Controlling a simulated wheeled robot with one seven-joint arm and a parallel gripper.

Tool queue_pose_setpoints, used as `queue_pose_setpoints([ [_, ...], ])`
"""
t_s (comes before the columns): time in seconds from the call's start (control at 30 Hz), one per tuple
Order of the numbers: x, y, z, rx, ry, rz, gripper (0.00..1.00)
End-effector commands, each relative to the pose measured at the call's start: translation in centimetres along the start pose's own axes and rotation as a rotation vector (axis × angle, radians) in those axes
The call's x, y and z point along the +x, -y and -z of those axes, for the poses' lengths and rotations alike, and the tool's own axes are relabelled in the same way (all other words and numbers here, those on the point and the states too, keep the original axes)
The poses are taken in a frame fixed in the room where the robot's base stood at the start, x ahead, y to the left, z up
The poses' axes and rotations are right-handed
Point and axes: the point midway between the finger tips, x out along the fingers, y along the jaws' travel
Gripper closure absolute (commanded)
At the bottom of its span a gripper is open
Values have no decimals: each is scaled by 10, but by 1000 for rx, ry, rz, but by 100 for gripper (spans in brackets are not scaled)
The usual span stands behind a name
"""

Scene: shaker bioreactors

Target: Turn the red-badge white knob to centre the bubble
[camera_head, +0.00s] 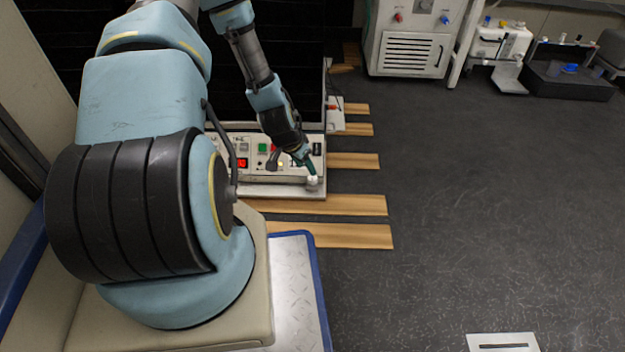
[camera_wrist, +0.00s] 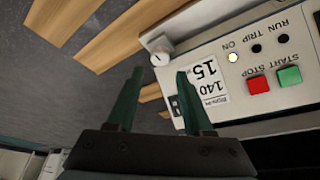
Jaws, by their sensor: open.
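A small white knob (camera_head: 313,181) stands at the lower right corner of the control panel in the head view. It also shows in the wrist view (camera_wrist: 159,58), just beyond my fingertips. No red badge can be made out on it, and no bubble level can be made out in either view. My gripper (camera_wrist: 160,74) has its two green fingers apart and nothing between them. The knob lies ahead of the gap, and the fingers do not appear closed on it. In the head view my gripper (camera_head: 310,166) reaches down to the panel just above the knob.
The control panel (camera_wrist: 240,95) has a red button (camera_wrist: 258,85), a green button (camera_wrist: 289,77) and a label reading 140 and 15. Wooden slats (camera_head: 330,235) lie on the dark floor beside it. A cabinet (camera_head: 410,40) stands at the back. Open floor lies to the right.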

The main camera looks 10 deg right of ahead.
Motion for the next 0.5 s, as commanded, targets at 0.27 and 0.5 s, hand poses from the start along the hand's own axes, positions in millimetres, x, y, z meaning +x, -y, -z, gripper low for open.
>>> queue_pose_setpoints([
  [0.27,54,-1,-2,1,0,-1,48],
  [0.5,71,0,-1,-1,1,-1,48],
])
